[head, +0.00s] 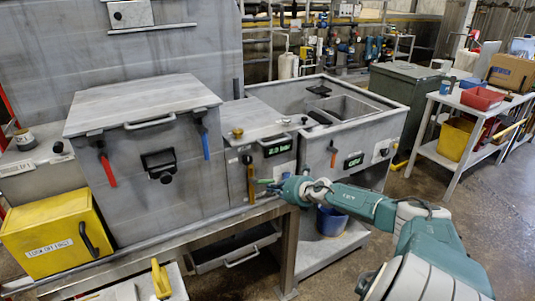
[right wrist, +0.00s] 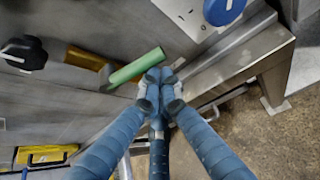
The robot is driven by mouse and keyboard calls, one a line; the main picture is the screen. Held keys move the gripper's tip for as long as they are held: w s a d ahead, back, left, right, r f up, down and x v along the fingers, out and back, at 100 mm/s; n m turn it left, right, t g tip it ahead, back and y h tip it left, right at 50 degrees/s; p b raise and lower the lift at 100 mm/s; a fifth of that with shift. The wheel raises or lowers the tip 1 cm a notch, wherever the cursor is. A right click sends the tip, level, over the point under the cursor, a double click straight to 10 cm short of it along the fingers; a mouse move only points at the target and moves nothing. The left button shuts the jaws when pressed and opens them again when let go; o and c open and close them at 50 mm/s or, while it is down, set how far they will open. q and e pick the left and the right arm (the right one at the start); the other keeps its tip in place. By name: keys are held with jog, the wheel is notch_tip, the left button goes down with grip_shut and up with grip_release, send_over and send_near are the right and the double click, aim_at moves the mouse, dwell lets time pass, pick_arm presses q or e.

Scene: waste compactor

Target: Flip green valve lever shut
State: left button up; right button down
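The green valve lever (right wrist: 135,68) lies slanted across the upper middle of the right wrist view, rising to the right. A brass-coloured fitting (right wrist: 84,59) is at its left. In the head view only a small bit of the green lever (head: 265,181) shows at the fingertips, on the front of the middle cabinet. My right gripper (right wrist: 160,82) has its fingertips together right beside the lever's right end; whether they touch it I cannot tell. In the head view the right gripper (head: 284,187) is in front of that cabinet. My left gripper is not in view.
Close by are a green display (head: 277,147), an orange-brown handle (head: 250,182), a black knob (right wrist: 25,52) and a blue knob (right wrist: 224,9). A yellow box (head: 60,236) stands at left. A blue bucket (head: 331,221) is on the lower shelf. The floor at right is clear.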

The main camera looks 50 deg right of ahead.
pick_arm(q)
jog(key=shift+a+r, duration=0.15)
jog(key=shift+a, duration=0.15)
pick_arm(e)
jog(key=shift+d+r, duration=0.35)
jog(key=shift+r, duration=0.5)
pick_arm(q)
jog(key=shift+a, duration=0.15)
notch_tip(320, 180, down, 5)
jog(key=b, duration=0.4)
pick_arm(e)
notch_tip(320, 180, down, 5)
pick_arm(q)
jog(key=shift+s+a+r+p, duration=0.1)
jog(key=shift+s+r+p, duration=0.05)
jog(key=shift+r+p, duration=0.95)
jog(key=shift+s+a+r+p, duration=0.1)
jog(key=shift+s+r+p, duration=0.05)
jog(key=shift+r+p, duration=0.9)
pick_arm(e)
jog(key=a+v, duration=0.1)
jog(key=v, duration=1)
jog(key=shift+w+a+r, duration=0.25)
jog(key=shift+a+r, duration=0.05)
jog(key=shift+a, duration=0.05)
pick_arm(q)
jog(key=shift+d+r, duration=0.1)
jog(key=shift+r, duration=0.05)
